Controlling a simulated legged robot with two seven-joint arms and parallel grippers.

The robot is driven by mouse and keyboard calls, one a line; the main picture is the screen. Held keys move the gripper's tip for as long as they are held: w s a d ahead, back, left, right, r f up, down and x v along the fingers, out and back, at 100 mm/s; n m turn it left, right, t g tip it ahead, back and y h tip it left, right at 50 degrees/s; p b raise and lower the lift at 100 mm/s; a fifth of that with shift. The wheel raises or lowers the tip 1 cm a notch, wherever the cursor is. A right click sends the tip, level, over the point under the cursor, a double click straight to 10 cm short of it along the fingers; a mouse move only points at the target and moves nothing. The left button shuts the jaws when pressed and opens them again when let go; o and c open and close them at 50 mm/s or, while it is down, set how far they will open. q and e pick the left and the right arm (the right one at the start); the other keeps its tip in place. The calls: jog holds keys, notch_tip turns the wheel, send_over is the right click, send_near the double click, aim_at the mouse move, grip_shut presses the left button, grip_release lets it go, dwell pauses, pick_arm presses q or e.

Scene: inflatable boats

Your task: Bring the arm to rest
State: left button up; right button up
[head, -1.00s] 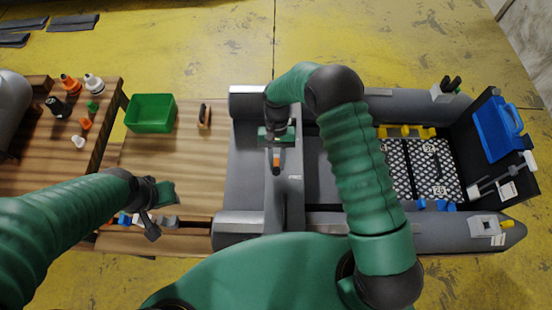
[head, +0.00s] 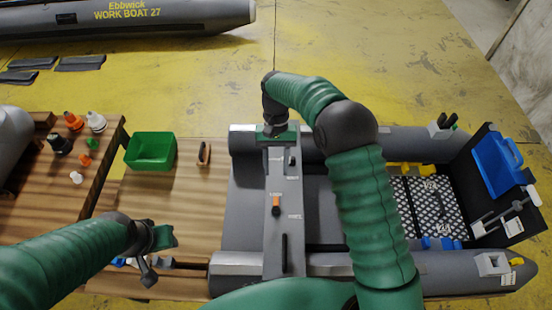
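My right gripper (head: 278,136) is at the far end of the grey panel that lies across the boat. Its green body is seen from above, and its fingertips are hidden. Nothing shows held in it. The panel (head: 284,225) carries an orange-tipped switch (head: 276,203), a dark slot-like handle and small labels. The gripper is apart from the orange switch. My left gripper (head: 155,252) is over the front part of the wooden table, near small parts. Whether its fingers are open is unclear.
A green bin (head: 151,152) and a small wooden-handled item (head: 204,153) are on the wooden table (head: 180,200). Bottles stand at left.

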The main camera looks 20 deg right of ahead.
jog(key=v, duration=0.3)
jog(key=shift+w+r, duration=0.1)
jog(key=shift+r, duration=0.1)
jog(key=s+d+n+t, duration=0.1)
jog(key=s+d+t, duration=0.2)
jog(key=s, duration=0.5)
jog(key=s+d+n+t+h, duration=0.1)
jog(key=s+d+n+t, duration=0.1)
jog(key=s, duration=0.7)
jog(key=shift+s+d+f+t, duration=0.3)
jog(key=shift+d+t, duration=0.35)
jog(key=shift+t, duration=0.35)
